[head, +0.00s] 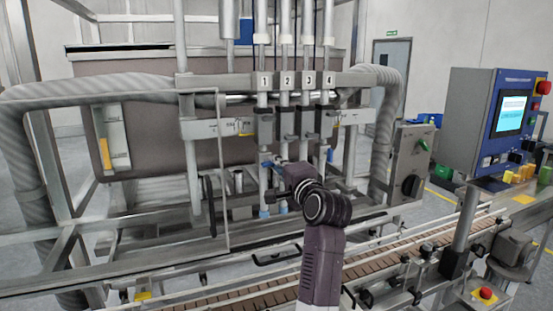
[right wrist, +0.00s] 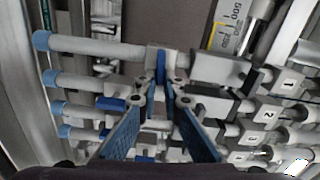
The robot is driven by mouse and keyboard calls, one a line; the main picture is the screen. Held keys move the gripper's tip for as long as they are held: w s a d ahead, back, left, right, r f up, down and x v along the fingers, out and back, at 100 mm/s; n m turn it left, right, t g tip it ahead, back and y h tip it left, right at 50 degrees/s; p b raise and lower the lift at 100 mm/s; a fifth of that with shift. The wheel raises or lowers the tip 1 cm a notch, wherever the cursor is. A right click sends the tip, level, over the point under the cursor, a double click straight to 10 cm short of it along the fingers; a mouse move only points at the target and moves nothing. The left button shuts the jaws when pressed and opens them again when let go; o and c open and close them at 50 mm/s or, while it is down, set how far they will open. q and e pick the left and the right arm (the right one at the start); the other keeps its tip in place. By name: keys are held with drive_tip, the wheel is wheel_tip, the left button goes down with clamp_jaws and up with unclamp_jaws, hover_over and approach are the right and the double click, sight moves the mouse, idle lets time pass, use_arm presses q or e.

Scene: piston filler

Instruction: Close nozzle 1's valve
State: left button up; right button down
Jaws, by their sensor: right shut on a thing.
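Nozzle 1 (head: 264,128) is the leftmost of the upright nozzles, under the label "1". In the right wrist view nozzle 1 (right wrist: 105,47) runs sideways along the top. Its blue valve handle (right wrist: 160,65) shows at the fingertips and appears to lie across the pipe. My right gripper (right wrist: 160,90) has its fingers drawn together at the tips, shut on this handle. In the head view my right gripper (head: 274,166) reaches nozzle 1's valve, and my wrist hides much of the neighbouring valves. My left gripper is not in view.
A clear guard panel edge (head: 224,170) is left of the nozzles. The conveyor (head: 385,247) runs below. A control panel (head: 492,120) stands at the right.

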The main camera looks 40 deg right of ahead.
drive_tip(key=shift+f+m+p, duration=0.15)
drive_tip(key=shift+m+p, duration=0.15)
drive_tip(key=shift+m, duration=0.3)
drive_tip(key=c, duration=2.1)
unclamp_jaws()
drive_tip(key=shift+s, duration=0.15)
drive_tip(key=v, duration=1.1)
drive_tip(key=shift+s+f, duration=0.1)
drive_tip(key=shift+s, duration=0.25)
drive_tip(key=shift+a+f, duration=0.1)
